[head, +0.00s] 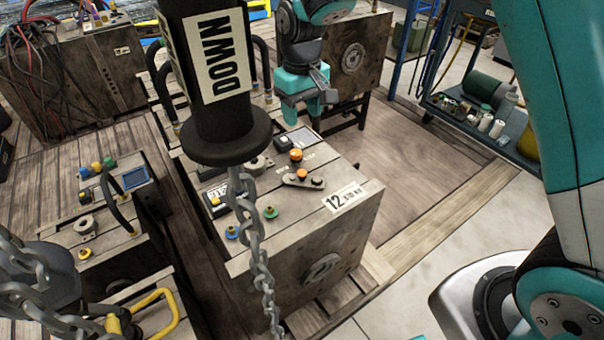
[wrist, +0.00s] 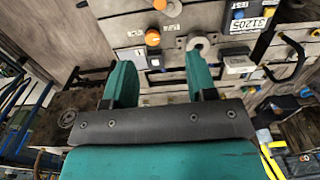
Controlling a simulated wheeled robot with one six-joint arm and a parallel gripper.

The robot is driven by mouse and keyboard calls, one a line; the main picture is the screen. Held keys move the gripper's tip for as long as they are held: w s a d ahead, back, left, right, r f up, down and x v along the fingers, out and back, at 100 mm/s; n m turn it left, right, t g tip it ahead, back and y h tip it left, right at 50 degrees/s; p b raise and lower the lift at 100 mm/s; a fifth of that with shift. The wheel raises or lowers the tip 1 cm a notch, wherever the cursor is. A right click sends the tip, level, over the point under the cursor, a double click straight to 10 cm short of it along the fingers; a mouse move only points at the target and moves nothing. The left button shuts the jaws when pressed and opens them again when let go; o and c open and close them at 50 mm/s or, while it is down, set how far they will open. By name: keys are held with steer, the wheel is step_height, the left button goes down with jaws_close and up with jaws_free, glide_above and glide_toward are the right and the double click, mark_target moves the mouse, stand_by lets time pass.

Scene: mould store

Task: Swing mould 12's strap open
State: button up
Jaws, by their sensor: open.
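Mould 12 (head: 312,236) is a worn grey-brown block with a white "12" label (head: 346,197) on its near top edge. Its strap (head: 301,181) is a short grey bar lying on the top, with an orange knob at its middle and a dark knob at its right end. In the wrist view a part that looks like the strap (wrist: 172,8) is cut off at the top edge. My gripper (head: 307,104) is open and empty, with teal fingers, above the mould's far end. The strap is apart from it, nearer the head camera. The fingers also show in the wrist view (wrist: 161,80).
An orange knob on a grey base (head: 296,155) and a lifting ring (head: 260,163) stand on the mould's top between gripper and strap. The wooden floor (head: 415,165) to the right is clear.

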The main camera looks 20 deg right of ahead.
mark_target(302, 172)
step_height(302, 172, down, 17)
steer(key=shift+f+b, duration=0.1)
steer(key=shift+b, duration=1.15)
steer(key=shift+c, duration=0.5)
jaws_close()
